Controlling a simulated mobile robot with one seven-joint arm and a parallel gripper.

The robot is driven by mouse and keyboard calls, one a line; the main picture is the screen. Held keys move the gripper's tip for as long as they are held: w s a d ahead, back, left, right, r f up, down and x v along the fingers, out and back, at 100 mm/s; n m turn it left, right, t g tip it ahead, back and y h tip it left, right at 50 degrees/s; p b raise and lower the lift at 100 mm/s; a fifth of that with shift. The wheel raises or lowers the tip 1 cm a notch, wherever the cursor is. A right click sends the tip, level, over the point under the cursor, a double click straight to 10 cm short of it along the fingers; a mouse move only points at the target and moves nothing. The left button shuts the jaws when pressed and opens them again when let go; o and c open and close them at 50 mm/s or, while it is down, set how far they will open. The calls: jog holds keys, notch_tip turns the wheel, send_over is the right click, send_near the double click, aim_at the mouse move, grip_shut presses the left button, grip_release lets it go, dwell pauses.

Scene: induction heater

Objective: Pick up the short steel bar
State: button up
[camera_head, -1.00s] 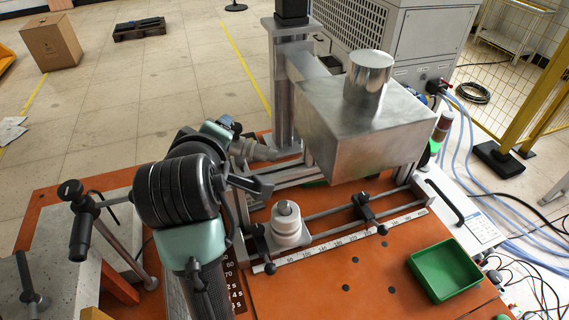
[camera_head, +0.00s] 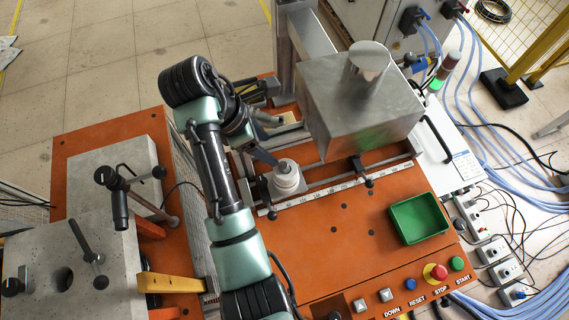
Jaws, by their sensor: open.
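A white stepped round holder (camera_head: 287,184) stands on the rail fixture at the machine's front. A short grey metal end (camera_head: 285,166) shows at its top, which looks like the short steel bar; the rest of it is hidden in the holder. My gripper (camera_head: 270,157) is open, just behind and left of the holder, with a dark finger reaching close to the metal end. My arm hides part of the gripper, and I cannot tell whether it touches the bar.
A large metal box (camera_head: 360,110) with a steel cylinder (camera_head: 368,62) on top stands right of the gripper. A green tray (camera_head: 419,219) sits on the orange table, with push buttons (camera_head: 435,272) in front. A concrete block with handles (camera_head: 85,245) is at left.

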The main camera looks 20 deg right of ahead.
send_over(283, 165)
jog(key=a, duration=0.2)
jog(key=f, duration=0.3)
jog(key=f+p, duration=0.1)
jog(key=shift+w+d+f, duration=0.15)
jog(key=shift+w+f, duration=0.1)
jog(key=shift+a+p+x, duration=0.2)
jog(key=shift+p+x, duration=0.25)
jog(key=shift+x, duration=0.85)
jog(key=shift+a+p+x, duration=0.25)
jog(key=shift+p+x, duration=0.15)
jog(key=shift+x, duration=0.95)
jog(key=shift+s+f, duration=0.15)
grip_shut()
